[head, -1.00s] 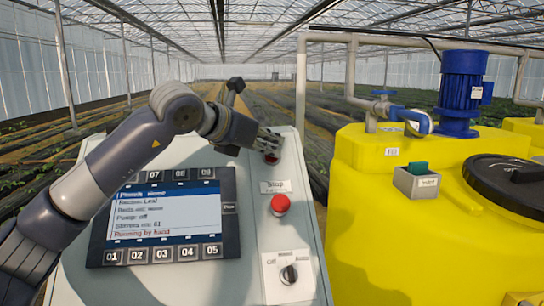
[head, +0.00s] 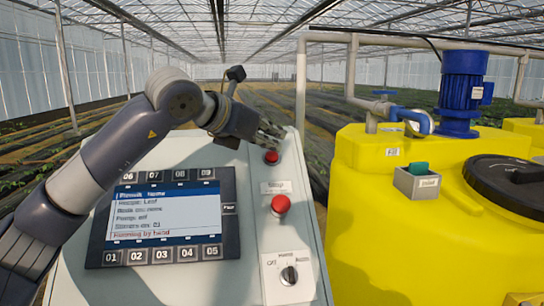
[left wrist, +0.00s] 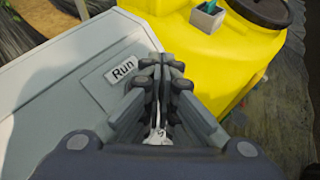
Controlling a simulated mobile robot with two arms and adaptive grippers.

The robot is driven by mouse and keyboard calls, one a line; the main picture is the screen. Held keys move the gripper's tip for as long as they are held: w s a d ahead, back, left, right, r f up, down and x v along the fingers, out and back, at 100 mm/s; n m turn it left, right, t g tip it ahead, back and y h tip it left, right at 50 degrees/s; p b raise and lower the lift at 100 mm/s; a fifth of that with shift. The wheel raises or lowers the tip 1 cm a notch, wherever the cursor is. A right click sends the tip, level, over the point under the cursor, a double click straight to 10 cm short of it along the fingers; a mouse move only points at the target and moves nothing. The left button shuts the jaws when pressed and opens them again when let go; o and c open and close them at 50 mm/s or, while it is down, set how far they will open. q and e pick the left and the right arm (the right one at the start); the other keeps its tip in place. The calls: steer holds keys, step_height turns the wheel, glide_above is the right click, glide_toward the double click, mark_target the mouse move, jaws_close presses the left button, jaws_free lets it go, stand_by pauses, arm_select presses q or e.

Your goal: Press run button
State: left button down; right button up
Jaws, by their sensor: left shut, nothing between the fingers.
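The sloped control panel (head: 258,240) carries a small red button (head: 271,157) near its top right. My left gripper (head: 281,133) is shut and empty, just above and behind this button in the head view; I cannot tell whether it touches anything. A white "Run" label (left wrist: 121,69) lies on the panel just left of the shut left gripper (left wrist: 163,62) in the left wrist view. No button shows in that view; the fingers cover the spot beside the label. A larger red mushroom button (head: 281,204) sits lower on the panel, below a small label. My right gripper is not in view.
A screen (head: 165,212) with keys above and below it is left of the buttons, its last line reading "Running by hand". A rotary switch (head: 289,275) is at the lower right. A yellow tank (head: 390,230) with a blue motor (head: 461,90) stands right of the panel.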

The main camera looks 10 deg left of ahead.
arm_select(q)
steer(key=s+r, duration=0.1)
steer(key=s+d+r, duration=0.1)
steer(key=r, duration=0.1)
steer(key=shift+s, duration=0.3)
steer(key=shift+f, duration=0.1)
